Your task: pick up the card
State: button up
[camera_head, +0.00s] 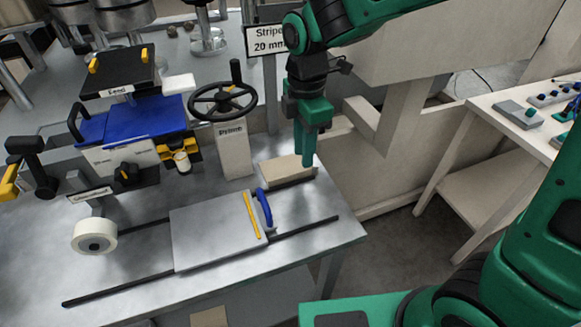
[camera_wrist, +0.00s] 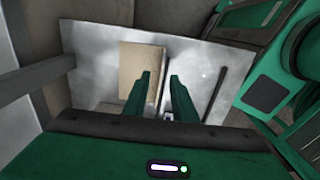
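A flat tan piece that looks like the card (camera_head: 284,170) lies near the back right corner of the metal table, behind a dark rail. In the wrist view the card (camera_wrist: 138,70) is a tan rectangle to the left of the fingers, and the left finger overlaps its lower right part. My gripper (camera_head: 309,162) points down over the card's right end. In the wrist view my gripper (camera_wrist: 160,78) is open, with two green fingers apart and nothing held between them. I cannot tell the height of the fingertips above the table.
A handwheel on a post (camera_head: 234,150) stands left of the card. A sliding plate (camera_head: 215,232) with a yellow strip and blue handle sits on rails in front. A tape roll (camera_head: 95,236) and blue machine (camera_head: 140,118) are further left. The table's front right is clear.

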aim_at(302, 176)
jog(key=shift+f, duration=2.65)
jog(key=shift+c, duration=0.3)
grip_shut()
